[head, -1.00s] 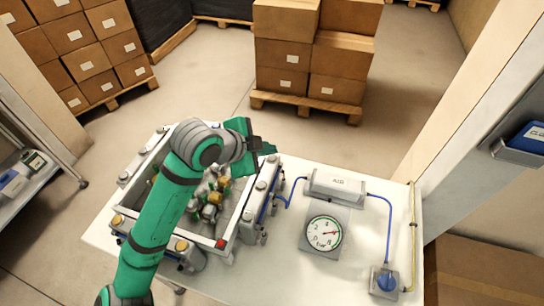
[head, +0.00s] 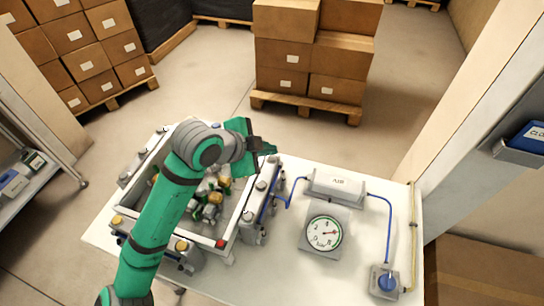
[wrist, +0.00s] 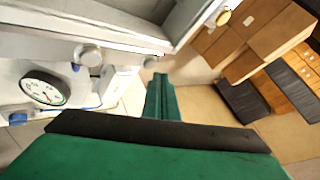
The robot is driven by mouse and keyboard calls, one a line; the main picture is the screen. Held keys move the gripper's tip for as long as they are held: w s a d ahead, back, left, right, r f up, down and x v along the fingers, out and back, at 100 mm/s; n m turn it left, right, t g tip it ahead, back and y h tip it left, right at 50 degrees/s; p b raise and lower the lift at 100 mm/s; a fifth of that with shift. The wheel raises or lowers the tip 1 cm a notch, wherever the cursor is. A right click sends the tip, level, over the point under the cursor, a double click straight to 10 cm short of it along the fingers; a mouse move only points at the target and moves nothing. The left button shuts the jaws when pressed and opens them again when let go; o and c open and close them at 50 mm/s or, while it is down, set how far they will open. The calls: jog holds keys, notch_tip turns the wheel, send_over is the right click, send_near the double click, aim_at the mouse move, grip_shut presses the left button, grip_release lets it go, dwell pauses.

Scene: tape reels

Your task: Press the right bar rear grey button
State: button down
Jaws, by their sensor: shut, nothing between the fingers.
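The right bar (head: 254,212) runs along the right side of the open machine box and carries several grey round buttons. Its rear grey button (head: 275,160) is at the far end, just below my gripper (head: 267,149) in the head view. My gripper's fingers are shut and empty, held above the rear end of the bar; I see no clear contact. In the wrist view the shut fingers (wrist: 161,82) point away from the camera. A grey button (wrist: 149,62) shows close left of the fingertips, and another grey button (wrist: 88,55) farther left.
The box (head: 232,222) holds brass and green parts. A pressure gauge (head: 324,233), a grey air block (head: 337,184) with blue hoses and a blue knob (head: 387,282) stand on the white table to the right. Cartons (head: 300,55) are beyond.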

aim_at(269, 160)
jog(key=shift+f, duration=0.15)
jog(key=shift+f, duration=0.25)
jog(key=shift+f, duration=0.4)
dwell(0.8)
jog(key=shift+r, duration=0.85)
jog(key=shift+r, duration=2.5)
jog(key=shift+d, duration=0.1)
